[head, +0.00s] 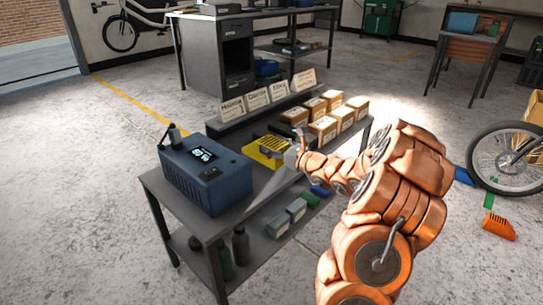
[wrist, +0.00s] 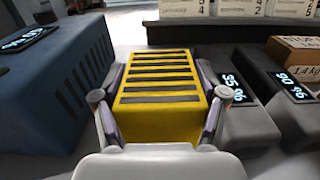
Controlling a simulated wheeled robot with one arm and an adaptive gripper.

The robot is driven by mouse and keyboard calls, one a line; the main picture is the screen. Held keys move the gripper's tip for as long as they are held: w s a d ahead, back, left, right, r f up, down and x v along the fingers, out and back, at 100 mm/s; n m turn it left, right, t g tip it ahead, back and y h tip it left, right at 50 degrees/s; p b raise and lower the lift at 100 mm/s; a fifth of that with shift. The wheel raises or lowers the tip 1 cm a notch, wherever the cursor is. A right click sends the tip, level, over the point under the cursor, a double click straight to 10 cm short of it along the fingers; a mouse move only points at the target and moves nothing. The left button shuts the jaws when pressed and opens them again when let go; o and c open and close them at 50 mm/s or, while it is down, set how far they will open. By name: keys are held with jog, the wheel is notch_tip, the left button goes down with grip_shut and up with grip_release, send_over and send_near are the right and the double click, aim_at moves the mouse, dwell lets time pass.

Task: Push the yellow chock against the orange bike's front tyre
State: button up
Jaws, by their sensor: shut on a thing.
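The yellow chock (head: 268,148) is a ribbed block with dark slots across its top, at the grey workbench. In the wrist view the yellow chock (wrist: 160,85) fills the space between my fingers. My gripper (head: 291,153) is shut on it, one finger on each side; the wrist view shows my gripper (wrist: 160,100) too. Whether the chock touches the bench top is hard to tell. A bike wheel with a black tyre (head: 474,160) stands on the floor at the right edge, below an orange-yellow box (head: 535,107). The rest of that bike is cut off.
A blue device (head: 204,175) stands left of the chock; dark scales and cardboard boxes (head: 323,129) stand to its right. Label cards (head: 257,97) line the back. An orange wedge (head: 499,227) and blue (head: 463,176) and green (head: 489,201) pieces lie near the wheel. Open floor lies between.

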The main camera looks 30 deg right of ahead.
jog(key=shift+w, duration=0.25)
jog(key=shift+w+f+b, duration=0.15)
jog(key=shift+f+b, duration=0.4)
jog(key=shift+f, duration=0.3)
jog(key=shift+w+f+b, duration=0.15)
jog(key=shift+f+b, duration=0.4)
jog(key=shift+f, duration=0.25)
jog(key=shift+f, duration=0.1)
jog(key=o, duration=1.8)
